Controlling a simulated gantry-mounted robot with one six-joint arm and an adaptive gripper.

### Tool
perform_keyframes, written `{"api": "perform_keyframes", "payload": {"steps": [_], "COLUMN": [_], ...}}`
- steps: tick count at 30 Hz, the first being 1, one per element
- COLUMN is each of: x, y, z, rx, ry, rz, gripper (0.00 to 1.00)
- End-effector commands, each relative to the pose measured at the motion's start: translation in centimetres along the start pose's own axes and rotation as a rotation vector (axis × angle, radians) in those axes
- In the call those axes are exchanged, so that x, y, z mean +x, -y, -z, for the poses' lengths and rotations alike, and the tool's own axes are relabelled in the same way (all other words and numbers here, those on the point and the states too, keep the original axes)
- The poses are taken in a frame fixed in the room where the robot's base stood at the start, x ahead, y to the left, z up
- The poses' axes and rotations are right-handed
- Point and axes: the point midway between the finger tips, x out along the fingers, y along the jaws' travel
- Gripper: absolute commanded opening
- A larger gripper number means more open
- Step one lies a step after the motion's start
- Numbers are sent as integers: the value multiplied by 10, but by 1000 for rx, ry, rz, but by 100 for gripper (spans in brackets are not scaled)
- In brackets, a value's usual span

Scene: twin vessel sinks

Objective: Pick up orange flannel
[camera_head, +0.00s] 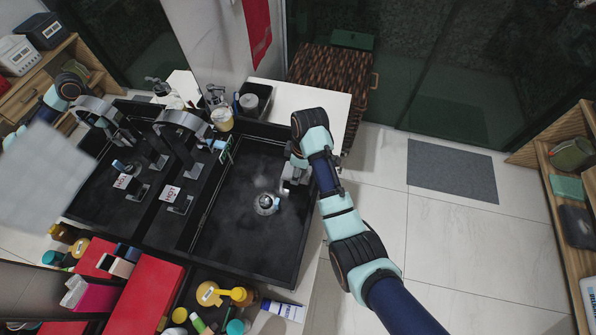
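I cannot make out a cloth that is clearly orange. A red cloth (257,35) hangs on the wall at the top. A flat red thing (145,303) lies at the lower left; I cannot tell whether it is a folded cloth. My gripper (294,178) points down over the right rim of the black sink (235,235), well apart from both red things. Its fingers are small and partly hidden by my arm, so I cannot tell whether they are open. I see nothing held in it.
A black tap (180,125) stands at the back of the sink. Several bottles, among them a yellow one (209,293), and a white tube (284,310) crowd the near edge. A wicker hamper (330,80) stands behind. A wooden shelf (565,190) is at the right. The floor between is open.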

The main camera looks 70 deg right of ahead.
Motion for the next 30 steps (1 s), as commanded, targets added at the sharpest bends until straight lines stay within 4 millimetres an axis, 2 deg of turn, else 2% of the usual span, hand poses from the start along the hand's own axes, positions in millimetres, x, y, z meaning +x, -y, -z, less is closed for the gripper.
{"api": "perform_keyframes", "payload": {"steps": [1,5,9,13,19,30], "x": [-16,-60,-118,-150,-175,-177], "y": [-1,-1,0,0,0,0], "z": [2,8,15,18,21,22], "rx": [0,-1,-1,0,0,0], "ry": [-2,-4,-1,0,0,0], "rz": [-4,-5,-2,0,0,0], "gripper": [36,36,36,36,36,36]}}
